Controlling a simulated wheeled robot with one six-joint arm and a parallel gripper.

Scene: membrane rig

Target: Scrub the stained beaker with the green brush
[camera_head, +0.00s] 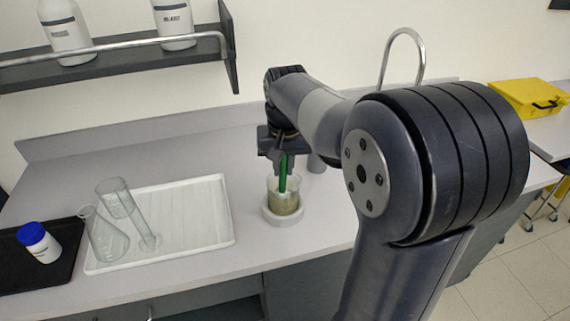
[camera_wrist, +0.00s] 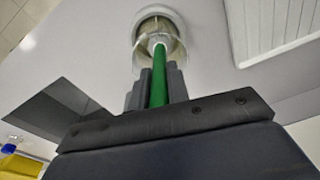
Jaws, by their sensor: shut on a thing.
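The stained beaker (camera_head: 284,197) is clear glass with a brownish stain and stands upright in a white round holder (camera_head: 284,217) on the bench. The brush's lower end is inside the beaker. In the wrist view the green handle (camera_wrist: 159,80) runs from between my fingers (camera_wrist: 158,88) to a pale brush head inside the beaker (camera_wrist: 170,23). The beaker's bottom and whether the brush touches the glass cannot be told.
A white drying tray (camera_head: 190,251) with a flask (camera_head: 107,240) and a cylinder (camera_head: 125,207) is left of the beaker. A blue-capped jar (camera_head: 39,243) stands on a black mat (camera_head: 22,278). A grey cylindrical thing (camera_head: 316,163) is just behind my gripper. A shelf (camera_head: 110,62) with bottles is above.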

